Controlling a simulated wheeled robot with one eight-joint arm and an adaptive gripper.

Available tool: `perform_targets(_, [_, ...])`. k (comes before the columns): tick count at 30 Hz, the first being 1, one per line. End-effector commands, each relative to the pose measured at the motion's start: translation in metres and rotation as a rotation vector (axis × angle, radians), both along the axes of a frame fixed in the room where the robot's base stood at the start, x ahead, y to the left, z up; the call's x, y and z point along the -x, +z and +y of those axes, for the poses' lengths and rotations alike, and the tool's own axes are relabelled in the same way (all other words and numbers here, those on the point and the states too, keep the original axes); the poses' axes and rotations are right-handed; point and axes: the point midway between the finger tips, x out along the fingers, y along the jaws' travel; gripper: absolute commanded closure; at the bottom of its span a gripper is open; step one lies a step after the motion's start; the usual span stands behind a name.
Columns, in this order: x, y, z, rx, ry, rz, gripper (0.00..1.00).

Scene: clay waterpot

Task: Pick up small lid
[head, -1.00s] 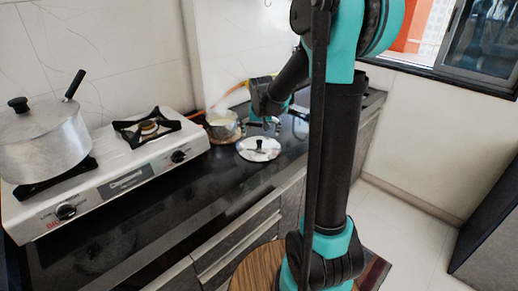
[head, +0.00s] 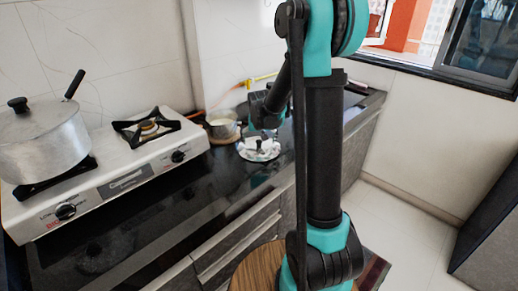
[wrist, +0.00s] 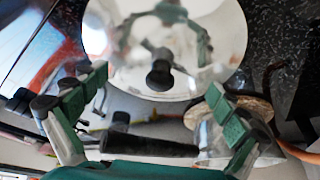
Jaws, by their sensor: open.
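The small lid (head: 248,155) is a shiny round metal disc with a black knob. It lies on the dark counter just right of a small pot. In the wrist view the lid (wrist: 215,30) fills the top middle, and its black knob (wrist: 160,76) points toward the camera. My gripper (wrist: 158,84) is open, with one green-padded finger on each side of the knob in the picture. The fingers look apart from the knob. In the head view my gripper hangs over the lid and hides part of it; the exact gap in height cannot be told.
The small pot (head: 221,124) stands on a round wooden mat close beside the lid; its black handle (wrist: 150,146) shows low in the wrist view. A white stove (head: 130,165) carries a large lidded pot (head: 45,140). The counter in front is clear.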

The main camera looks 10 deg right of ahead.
Motion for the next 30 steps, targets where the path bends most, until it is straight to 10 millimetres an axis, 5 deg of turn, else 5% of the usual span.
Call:
perform_targets(18, [0.0005,-0.0003,0.0002,0.000,0.000,0.001,0.83])
perform_targets(25, [0.0013,-0.0012,0.0002,-0.001,0.000,0.004,0.99])
perform_targets(30, [0.0021,-0.0017,0.0002,-0.001,0.000,0.005,1.00])
